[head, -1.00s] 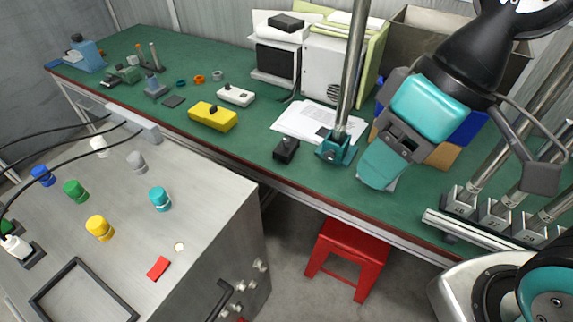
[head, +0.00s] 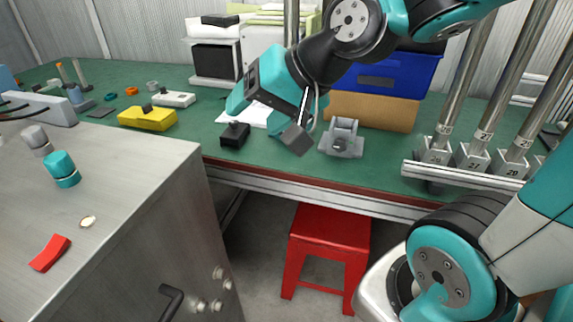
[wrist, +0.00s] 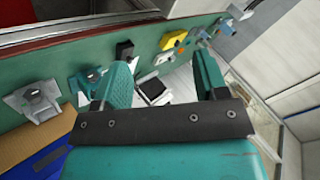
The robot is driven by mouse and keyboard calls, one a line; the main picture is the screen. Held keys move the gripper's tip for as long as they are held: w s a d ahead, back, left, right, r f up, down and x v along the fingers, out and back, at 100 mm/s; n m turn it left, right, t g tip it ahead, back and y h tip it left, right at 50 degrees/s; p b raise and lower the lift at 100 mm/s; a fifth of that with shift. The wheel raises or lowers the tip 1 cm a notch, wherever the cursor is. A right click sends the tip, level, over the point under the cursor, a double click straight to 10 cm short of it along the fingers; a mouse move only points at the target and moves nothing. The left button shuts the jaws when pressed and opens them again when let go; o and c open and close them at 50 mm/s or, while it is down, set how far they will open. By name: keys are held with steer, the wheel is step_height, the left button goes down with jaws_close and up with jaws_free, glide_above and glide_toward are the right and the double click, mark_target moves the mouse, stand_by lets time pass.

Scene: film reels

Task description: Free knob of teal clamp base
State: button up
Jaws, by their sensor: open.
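The teal clamp base (wrist: 88,82) lies on the green bench in the wrist view, just left of my gripper's left finger. A knob-like grey part shows on it, but I cannot tell how it is set. In the head view my arm hides the base; only the upper part of a metal pole (head: 291,22) shows behind the arm. My gripper (wrist: 162,72) is open and empty in the wrist view, with its fingers apart over the bench.
A grey clamp base (head: 342,140) stands right of my gripper. A black block (head: 235,135) and a yellow block (head: 147,118) lie to the left. A blue bin (head: 385,78) stands behind, and a rack with poles (head: 470,160) at right. A red stool (head: 328,245) is below.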

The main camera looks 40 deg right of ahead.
steer(key=w+d+f+m+t+h+b, duration=0.2)
steer(key=w+d+f+m+b, duration=0.1)
steer(key=d+f+b, duration=0.3)
steer(key=w+d+f+m+t+h+b, duration=0.2)
steer(key=d+f+m+t+b, duration=0.1)
steer(key=d+f+m+b, duration=0.3)
steer(key=w+d+f+m+t+h+b, duration=0.3)
steer(key=d+f+m+b, duration=0.2)
steer(key=b, duration=0.5)
steer(key=shift+w+d+f, duration=0.2)
steer(key=shift+d+f, duration=0.25)
steer(key=shift+f, duration=0.15)
steer(key=shift+w+d+f, duration=0.15)
steer(key=shift+d+f, duration=0.3)
steer(key=shift+f, duration=0.15)
steer(key=p+x, duration=0.2)
steer(key=p, duration=0.2)
steer(key=p+x, duration=0.2)
steer(key=x, duration=1)
steer(key=shift+s+d+f, duration=0.1)
steer(key=shift+d, duration=0.05)
steer(key=shift+c, duration=0.2)
steer(key=shift+p, duration=0.3)
steer(key=c, duration=0.9)
